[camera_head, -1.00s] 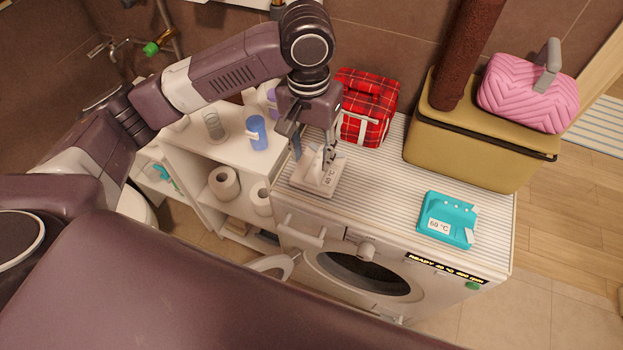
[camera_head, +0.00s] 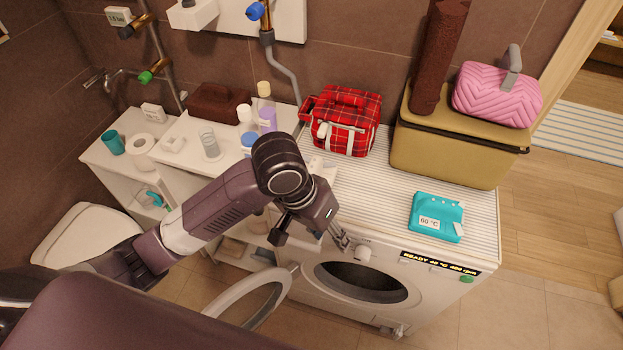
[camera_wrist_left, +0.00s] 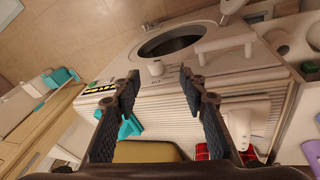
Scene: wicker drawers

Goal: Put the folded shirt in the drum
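A white folded shirt (camera_head: 325,170) lies on the ribbed top of the washing machine (camera_head: 375,205), partly hidden by my left arm. It also shows in the left wrist view (camera_wrist_left: 247,118). A teal folded item (camera_head: 437,217) with a 60 °C label lies further right on the top. The drum opening (camera_head: 362,282) is dark, and its round door (camera_head: 250,297) stands open to the left. My left gripper (camera_head: 342,243) is at the machine's front, just above the drum opening and beside the dial. In the wrist view its fingers (camera_wrist_left: 160,80) are apart with nothing between them. My right gripper is not in view.
A red plaid bag (camera_head: 345,122) stands at the back of the machine top. A mustard box (camera_head: 450,150) with a pink bag (camera_head: 497,95) and brown roll (camera_head: 438,60) is at the back right. The floor (camera_head: 510,310) right of the machine is clear.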

